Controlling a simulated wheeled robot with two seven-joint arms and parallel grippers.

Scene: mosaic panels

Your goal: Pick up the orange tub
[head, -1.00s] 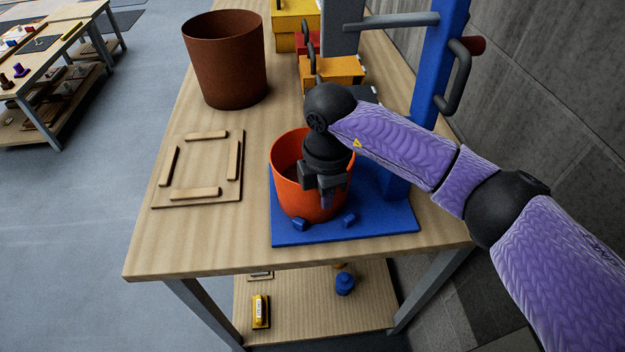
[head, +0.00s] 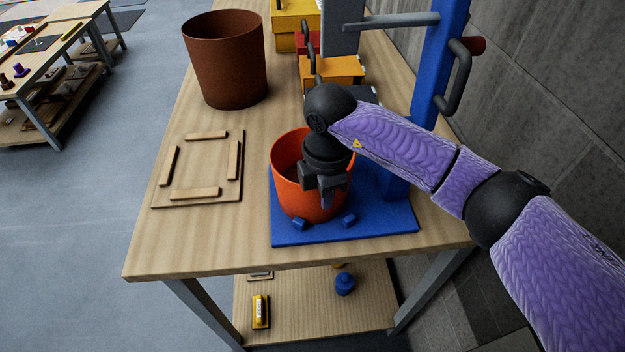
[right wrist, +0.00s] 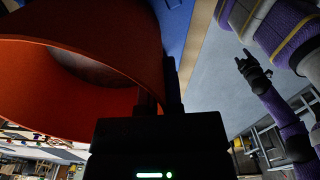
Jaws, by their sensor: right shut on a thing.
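The orange tub (head: 290,183) stands upright on the blue base plate (head: 395,226) of a blue stand, near the table's front right. My right gripper (head: 327,192) reaches down to the tub's near right rim and is shut on its wall. In the right wrist view the tub (right wrist: 80,75) fills the upper left, and its wall runs between the fingers (right wrist: 160,95). Part of the tub's rim and inside is hidden behind my gripper. My left gripper (right wrist: 245,65) shows small and away from the tub in the right wrist view; its finger state is unclear.
A wooden board with raised strips (head: 198,168) lies left of the tub. A large brown bin (head: 226,60) stands behind it. Yellow, red and orange boxes (head: 335,72) stand at the back. The blue post (head: 435,70) and grey wall (head: 560,90) bound the right side.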

